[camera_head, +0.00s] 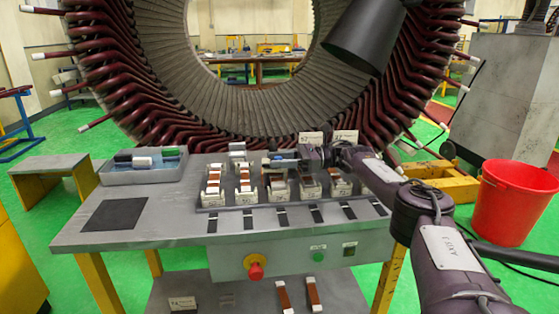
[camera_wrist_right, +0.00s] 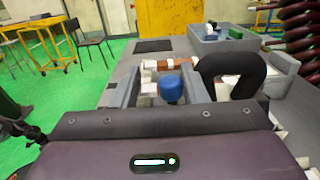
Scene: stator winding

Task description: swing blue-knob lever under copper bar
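The blue knob (camera_wrist_right: 171,90) stands between the two grey fingers of my right gripper (camera_wrist_right: 163,88) in the right wrist view. The fingers are apart, with a gap visible beside the knob. A copper-coloured bar with white parts (camera_wrist_right: 170,63) lies just beyond the knob. The lever below the knob is mostly hidden. In the head view my right gripper (camera_head: 284,160) reaches in from the right over the back of the fixture row. Copper-and-white bars (camera_head: 213,180) sit on several blocks there. My left gripper is not in view.
The grey bench (camera_head: 75,235) carries a tray of parts (camera_head: 143,170) and a dark mat (camera_head: 114,213). A red emergency button (camera_head: 255,268) is on its front. The large stator (camera_head: 160,90) rises behind. A red bucket (camera_head: 512,205) stands right.

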